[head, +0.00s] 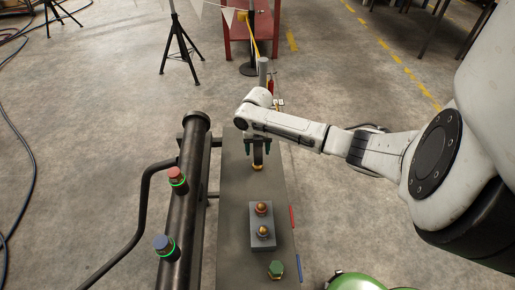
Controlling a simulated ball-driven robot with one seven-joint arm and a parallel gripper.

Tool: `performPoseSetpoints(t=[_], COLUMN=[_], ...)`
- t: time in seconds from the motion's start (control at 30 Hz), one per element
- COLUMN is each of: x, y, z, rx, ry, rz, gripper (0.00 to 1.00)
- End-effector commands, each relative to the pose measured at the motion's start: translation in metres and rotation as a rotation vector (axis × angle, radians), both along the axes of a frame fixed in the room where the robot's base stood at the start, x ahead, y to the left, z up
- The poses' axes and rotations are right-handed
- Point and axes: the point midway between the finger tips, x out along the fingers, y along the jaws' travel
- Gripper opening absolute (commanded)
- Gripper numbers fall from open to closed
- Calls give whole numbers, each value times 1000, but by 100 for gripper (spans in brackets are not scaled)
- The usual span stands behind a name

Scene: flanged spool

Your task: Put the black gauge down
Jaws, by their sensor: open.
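My gripper (257,149) points down over the far part of a narrow grey bench top (232,215). Its jaws are open. A small dark piece, probably the black gauge (258,159), stands upright at the fingertips with a brass-coloured foot on or very near the bench top. The fingers are around or just above it; the view is too small to tell if they touch it. The gauge's upper part is partly hidden by the gripper.
A grey block (262,238) with two brass-coloured knobs and a green hex-topped piece (276,267) stand nearer on the bench. A thick black pipe (188,200) with red (175,174) and blue (161,242) caps runs along the left. The bench between gauge and block is clear.

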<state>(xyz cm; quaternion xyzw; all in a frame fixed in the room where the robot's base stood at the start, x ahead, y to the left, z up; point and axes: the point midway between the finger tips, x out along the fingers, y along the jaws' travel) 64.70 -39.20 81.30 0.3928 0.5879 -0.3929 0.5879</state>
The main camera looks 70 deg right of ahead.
Motion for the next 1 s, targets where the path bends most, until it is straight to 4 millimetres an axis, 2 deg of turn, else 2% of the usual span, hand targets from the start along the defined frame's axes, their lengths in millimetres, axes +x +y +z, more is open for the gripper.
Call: performPoseSetpoints(t=[0.17, 0.4, 0.6, 0.73, 0.9, 1.0], x=[0, 1, 1, 1, 1, 18], y=[-1, -1, 0, 0, 1, 15], z=[21, 70, 104, 117, 122, 124], rx=[-1, -2, -1, -1, 1, 8], ry=[-3, -4, -3, -1, -2, -31], rz=[1, 1, 1, 1, 0, -14], gripper=[62, 62, 62, 62, 62, 62])
